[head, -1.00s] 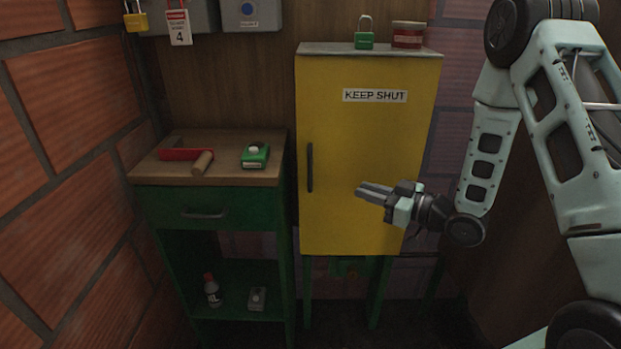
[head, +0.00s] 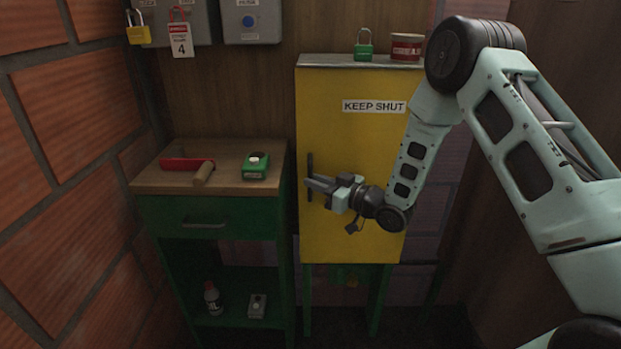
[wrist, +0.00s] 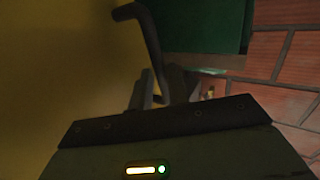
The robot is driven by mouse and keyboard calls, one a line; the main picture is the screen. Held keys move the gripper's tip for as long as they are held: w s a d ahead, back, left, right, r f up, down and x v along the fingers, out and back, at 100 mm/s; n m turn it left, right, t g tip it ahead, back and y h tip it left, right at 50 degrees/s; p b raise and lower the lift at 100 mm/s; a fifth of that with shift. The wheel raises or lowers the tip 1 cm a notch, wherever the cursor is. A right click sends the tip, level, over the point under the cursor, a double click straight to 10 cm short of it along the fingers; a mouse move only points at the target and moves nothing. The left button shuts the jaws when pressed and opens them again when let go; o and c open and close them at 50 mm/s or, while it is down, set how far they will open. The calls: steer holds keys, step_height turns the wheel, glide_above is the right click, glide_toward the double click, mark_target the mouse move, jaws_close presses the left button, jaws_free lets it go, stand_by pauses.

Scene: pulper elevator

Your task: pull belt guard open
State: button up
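The yellow belt guard door (head: 350,150), labelled KEEP SHUT, is closed at the centre of the head view. Its dark vertical handle (head: 310,164) is on the door's left side. My gripper (head: 313,186) is at the lower part of this handle and hides some of it. In the wrist view the handle (wrist: 146,35) runs down between the two fingers of my gripper (wrist: 162,88). The fingers look apart, with a small gap beside the bar. I cannot tell whether either touches it.
A green workbench (head: 210,220) stands left of the door, with a red-and-wood tool (head: 187,165) and a green device (head: 255,165) on top. A green padlock (head: 364,47) and a red tin (head: 406,46) stand on the yellow cabinet. A brick wall (head: 60,150) bounds the left.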

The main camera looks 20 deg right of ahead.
steer(key=shift+x, duration=1.05)
jaws_close()
steer(key=shift+s, duration=0.1)
